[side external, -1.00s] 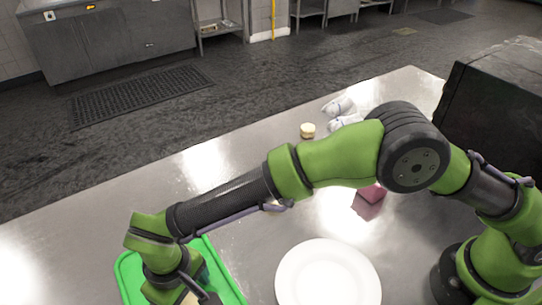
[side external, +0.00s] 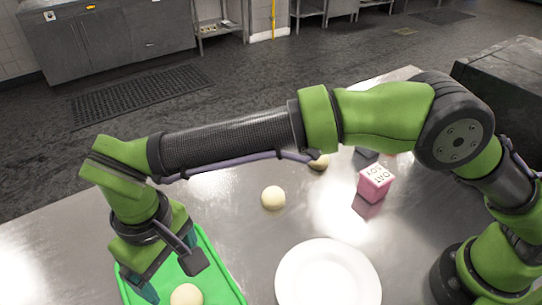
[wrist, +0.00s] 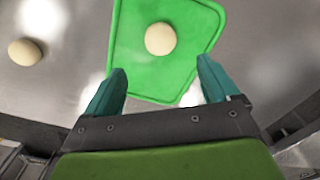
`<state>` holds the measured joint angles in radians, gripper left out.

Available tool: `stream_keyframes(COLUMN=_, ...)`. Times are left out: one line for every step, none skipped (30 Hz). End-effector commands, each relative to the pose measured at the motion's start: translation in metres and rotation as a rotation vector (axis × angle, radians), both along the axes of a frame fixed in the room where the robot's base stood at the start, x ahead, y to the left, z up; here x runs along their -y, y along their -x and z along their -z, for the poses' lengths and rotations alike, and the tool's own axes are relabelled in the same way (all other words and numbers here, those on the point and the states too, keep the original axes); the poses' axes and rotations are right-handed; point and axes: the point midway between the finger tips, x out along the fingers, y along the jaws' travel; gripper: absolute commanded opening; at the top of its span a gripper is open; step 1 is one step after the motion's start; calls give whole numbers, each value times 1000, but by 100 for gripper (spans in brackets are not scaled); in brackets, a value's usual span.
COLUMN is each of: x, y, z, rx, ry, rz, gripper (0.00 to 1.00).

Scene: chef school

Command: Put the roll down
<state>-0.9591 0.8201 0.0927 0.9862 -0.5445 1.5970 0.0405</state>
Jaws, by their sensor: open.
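A pale round roll (side external: 186,295) lies in the green tray (side external: 225,272) at the bottom left of the side view, partly cut off by the picture edge. In the wrist view the roll (wrist: 160,38) rests on the tray's flat green floor (wrist: 133,62), away from its edges. My gripper (wrist: 160,68) is open, with its two teal fingers apart and nothing between the tips. The roll lies just beyond the fingertips in the wrist view, clear of both. In the side view my gripper (side external: 172,278) is over the tray's left part.
A white plate (side external: 328,284) stands right of the tray. Another pale roll (side external: 272,197) lies on the steel table, with a further one (side external: 318,162) partly behind my arm. A pink lettered box (side external: 375,183) stands behind the plate. A dark box (side external: 505,85) is at the right.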

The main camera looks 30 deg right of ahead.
Motion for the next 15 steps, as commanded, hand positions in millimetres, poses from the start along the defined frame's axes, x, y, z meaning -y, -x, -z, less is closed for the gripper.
stream_keyframes(x=2, y=-2, z=-5, rx=2, ry=-4, rz=3, gripper=88)
stream_keyframes(x=4, y=-3, z=-9, rx=4, ry=-6, rz=8, gripper=88)
stream_keyframes(x=10, y=-8, z=-15, rx=8, ry=-13, rz=17, gripper=88)
stream_keyframes(x=17, y=-13, z=-21, rx=12, ry=-21, rz=27, gripper=88)
stream_keyframes(x=25, y=-17, z=-28, rx=16, ry=-30, rz=40, gripper=88)
stream_keyframes(x=39, y=-26, z=-40, rx=24, ry=-46, rz=61, gripper=88)
stream_keyframes(x=52, y=-32, z=-50, rx=33, ry=-59, rz=81, gripper=88)
stream_keyframes(x=67, y=-38, z=-60, rx=42, ry=-76, rz=102, gripper=88)
stream_keyframes(x=89, y=-46, z=-73, rx=56, ry=-97, rz=135, gripper=88)
stream_keyframes(x=107, y=-50, z=-84, rx=67, ry=-115, rz=161, gripper=88)
stream_keyframes(x=125, y=-54, z=-93, rx=78, ry=-132, rz=187, gripper=88)
stream_keyframes(x=149, y=-57, z=-104, rx=96, ry=-155, rz=222, gripper=88)
stream_keyframes(x=167, y=-58, z=-112, rx=109, ry=-172, rz=249, gripper=88)
stream_keyframes(x=184, y=-58, z=-119, rx=125, ry=-189, rz=276, gripper=88)
stream_keyframes(x=208, y=-57, z=-127, rx=144, ry=-210, rz=314, gripper=88)
